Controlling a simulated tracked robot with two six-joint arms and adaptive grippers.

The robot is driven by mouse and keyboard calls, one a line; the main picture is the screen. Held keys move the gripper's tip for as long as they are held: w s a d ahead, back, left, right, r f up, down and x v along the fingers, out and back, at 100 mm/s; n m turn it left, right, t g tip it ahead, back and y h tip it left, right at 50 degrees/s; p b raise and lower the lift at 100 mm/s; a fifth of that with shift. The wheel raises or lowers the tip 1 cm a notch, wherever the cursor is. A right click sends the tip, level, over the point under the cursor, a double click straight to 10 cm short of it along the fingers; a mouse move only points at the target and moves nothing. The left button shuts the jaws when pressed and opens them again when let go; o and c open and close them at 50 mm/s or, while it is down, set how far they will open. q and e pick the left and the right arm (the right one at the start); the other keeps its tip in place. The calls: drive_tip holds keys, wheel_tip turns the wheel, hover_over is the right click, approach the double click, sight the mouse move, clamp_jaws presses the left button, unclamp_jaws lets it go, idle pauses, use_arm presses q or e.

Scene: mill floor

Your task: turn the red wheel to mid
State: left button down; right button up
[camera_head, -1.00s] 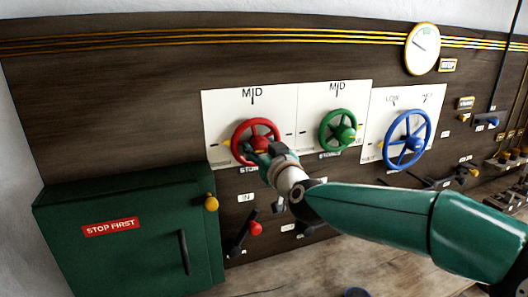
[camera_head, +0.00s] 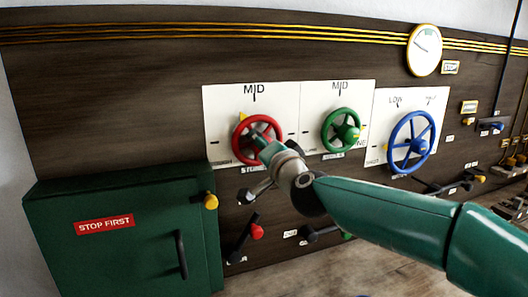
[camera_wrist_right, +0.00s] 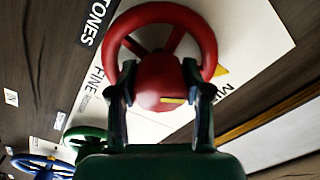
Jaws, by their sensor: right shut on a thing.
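The red wheel (camera_head: 236,150) is mounted on a white plate (camera_head: 215,103) on the dark panel. Its yellow pointer (camera_head: 242,117) shows at the upper left of the rim, a little left of the MID mark (camera_head: 254,91). My right gripper (camera_head: 266,147) reaches the wheel from the front right and covers part of its hub. In the right wrist view, the right gripper's two fingers (camera_wrist_right: 160,68) are on either side of the red hub (camera_wrist_right: 155,92), shut on the wheel, inside its rim. My left gripper is not in view.
A green wheel (camera_head: 329,131) and a blue wheel (camera_head: 393,143) are to the right. A green cabinet (camera_head: 130,260) marked STOP FIRST stands at the left. A red-knobbed lever (camera_head: 257,232) is below the red wheel.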

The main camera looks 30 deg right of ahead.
drive_tip(key=m+b, duration=0.1)
drive_tip(key=m, duration=0.4)
drive_tip(key=shift+d+m+b, duration=0.1)
drive_tip(key=shift+m+b, duration=0.25)
drive_tip(key=shift+m, duration=0.05)
drive_tip(key=shift+f, duration=0.1)
drive_tip(key=o, duration=1.2)
drive_tip(key=shift+c, duration=0.2)
